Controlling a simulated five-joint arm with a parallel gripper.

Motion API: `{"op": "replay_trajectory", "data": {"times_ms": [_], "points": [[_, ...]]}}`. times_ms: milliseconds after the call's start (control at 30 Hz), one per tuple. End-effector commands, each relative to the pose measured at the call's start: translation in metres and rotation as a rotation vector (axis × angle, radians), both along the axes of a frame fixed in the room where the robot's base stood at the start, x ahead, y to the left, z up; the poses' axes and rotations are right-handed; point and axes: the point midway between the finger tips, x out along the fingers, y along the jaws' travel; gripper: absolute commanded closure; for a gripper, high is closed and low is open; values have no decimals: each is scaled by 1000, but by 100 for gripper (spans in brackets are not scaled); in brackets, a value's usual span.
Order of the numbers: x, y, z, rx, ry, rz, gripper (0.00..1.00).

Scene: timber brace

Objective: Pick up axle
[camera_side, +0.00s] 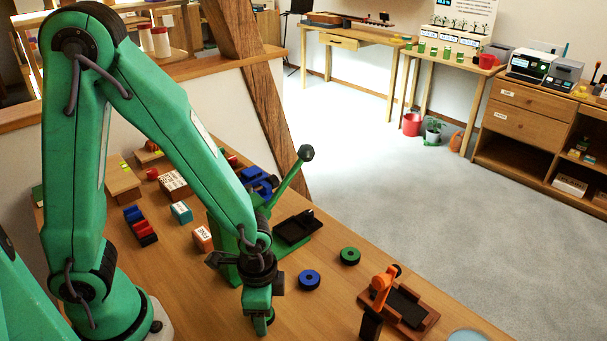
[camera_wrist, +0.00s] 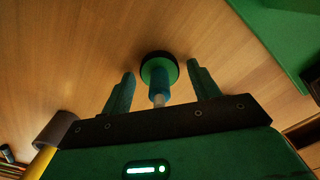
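The axle (camera_wrist: 158,82) appears in the wrist view as a short upright piece with a blue shaft, a pale tip and a round green and black end at the table. My gripper (camera_wrist: 162,72) is open, with one green finger on each side of the axle and a visible gap to each. In the side view my gripper (camera_side: 260,318) points straight down, low over the table near the front edge of the picture. There the axle is mostly hidden by the fingers, and I cannot make it out clearly.
Further right is a wooden fixture (camera_side: 424,322) with an orange clamp (camera_side: 383,283). A green lever press (camera_side: 288,188) stands close behind my gripper. Labelled blocks (camera_side: 181,212) lie to the left.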

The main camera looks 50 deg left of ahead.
Motion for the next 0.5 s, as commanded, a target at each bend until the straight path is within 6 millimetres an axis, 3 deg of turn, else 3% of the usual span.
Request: {"op": "replay_trajectory", "data": {"times_ms": [33,200,500], "points": [[0,0,0,0,0,0,50],[0,0,0,0,0,0,82],[0,0,1,-1,-1,0,82]]}}
